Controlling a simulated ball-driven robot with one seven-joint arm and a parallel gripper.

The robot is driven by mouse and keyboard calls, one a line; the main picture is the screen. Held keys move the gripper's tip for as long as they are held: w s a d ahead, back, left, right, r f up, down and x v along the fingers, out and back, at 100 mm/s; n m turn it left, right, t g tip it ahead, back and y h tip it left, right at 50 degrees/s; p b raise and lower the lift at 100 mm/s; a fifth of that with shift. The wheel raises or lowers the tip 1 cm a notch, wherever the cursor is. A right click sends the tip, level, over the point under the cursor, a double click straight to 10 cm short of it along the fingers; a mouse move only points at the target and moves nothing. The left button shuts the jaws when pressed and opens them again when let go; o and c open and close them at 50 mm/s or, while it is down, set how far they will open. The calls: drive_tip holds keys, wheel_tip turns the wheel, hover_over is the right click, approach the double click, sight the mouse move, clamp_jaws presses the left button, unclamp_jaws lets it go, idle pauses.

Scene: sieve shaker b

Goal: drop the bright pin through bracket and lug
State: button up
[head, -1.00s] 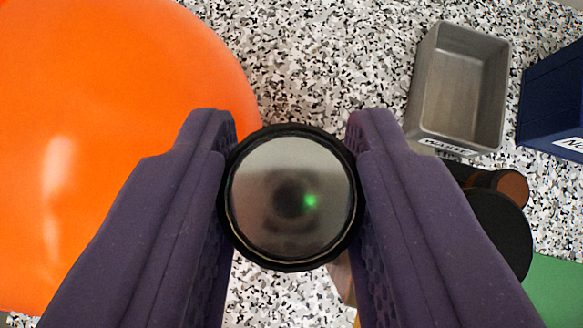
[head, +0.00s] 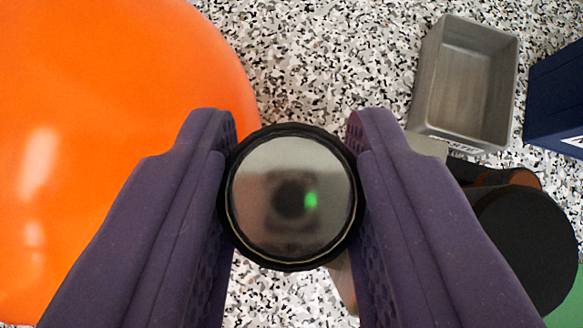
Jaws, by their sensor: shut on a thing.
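My gripper (head: 291,195) is shut on a round thing with a mirror-like end face and a black rim, which I take to be the bright pin (head: 270,215). I see it end-on, between the two purple fingers. A dark blurred reflection and a green spot show in its face. Its length below the face is hidden. I cannot make out the bracket or the lug in this view.
A large smooth orange rounded thing (head: 100,100) fills the left. A grey metal tray (head: 424,85) stands at upper right, beside a dark blue bin (head: 560,95). A black round thing (head: 530,240) and a green surface (head: 570,310) lie at lower right. The speckled surface (head: 320,50) is clear at top middle.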

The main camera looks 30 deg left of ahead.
drive_tip(key=shift+r+p, duration=1.45)
drive_tip(key=shift+r, duration=0.25)
drive_tip(key=shift+f+b, duration=1.7)
drive_tip(key=shift+f, duration=0.25)
drive_tip(key=o, duration=1.2)
drive_tip(key=shift+s+a, duration=0.1)
drive_tip(key=shift+a, duration=0.05)
drive_tip(key=shift+c, duration=0.2)
